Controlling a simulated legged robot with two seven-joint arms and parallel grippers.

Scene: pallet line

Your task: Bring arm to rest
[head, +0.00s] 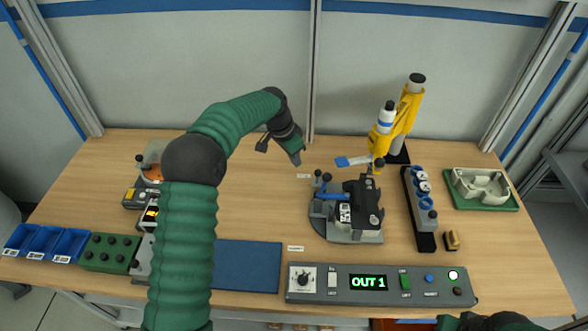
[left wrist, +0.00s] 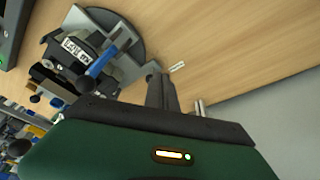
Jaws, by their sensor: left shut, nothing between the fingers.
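My left arm, green with dark joints, comes in from the lower left of the head view and bends over the table. My left gripper (head: 296,157) is shut and empty, above the back middle of the table, left of the black-and-grey fixture (head: 340,234). In the left wrist view the gripper fingers (left wrist: 158,90) show dark with nothing between them. The fixture with its blue handle (left wrist: 101,65) is at the upper left there, apart from the fingers. A piece of my right arm shows at the bottom right edge of the head view; its gripper is out of view.
A yellow stand (head: 408,105) is at the back right. A rack with blue rings (head: 411,215) and a green tray (head: 480,203) stand to the right. The control panel (head: 325,297) reads OUT 1. Blue bins (head: 62,246) and a blue mat (head: 247,267) line the front left.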

